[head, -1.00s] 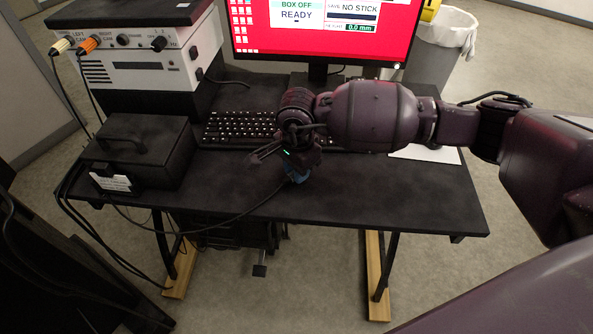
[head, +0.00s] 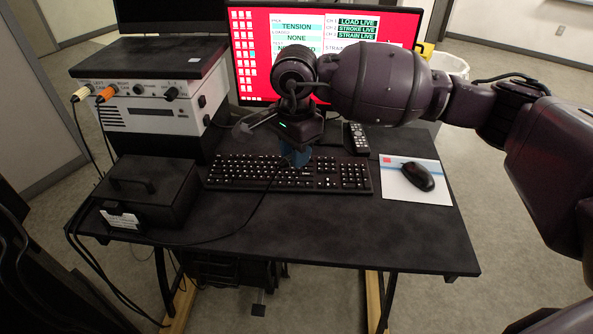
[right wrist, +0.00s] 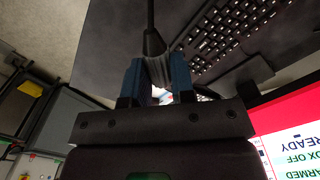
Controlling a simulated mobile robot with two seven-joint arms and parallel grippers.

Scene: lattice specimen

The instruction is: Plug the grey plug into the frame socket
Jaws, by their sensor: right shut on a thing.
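My right gripper (head: 296,157) hangs above the keyboard in the head view, its blue fingertips pointing down. In the right wrist view the gripper (right wrist: 153,82) is shut on the grey plug (right wrist: 160,68), which sits between the two blue fingers. A black cable (right wrist: 150,25) runs up out of the plug in that view. In the head view the cable (head: 240,218) trails to the lower left across the table; the plug itself is hidden or too small there. I cannot make out the frame socket in either view. My left gripper is not in view.
The black table (head: 300,230) holds a keyboard (head: 240,172), a mouse (head: 418,176) on a pad, and a remote (head: 356,138). A black handled box (head: 150,190) and a white instrument box (head: 155,112) stand left. A red monitor (head: 400,65) is behind. The front is clear but for cables.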

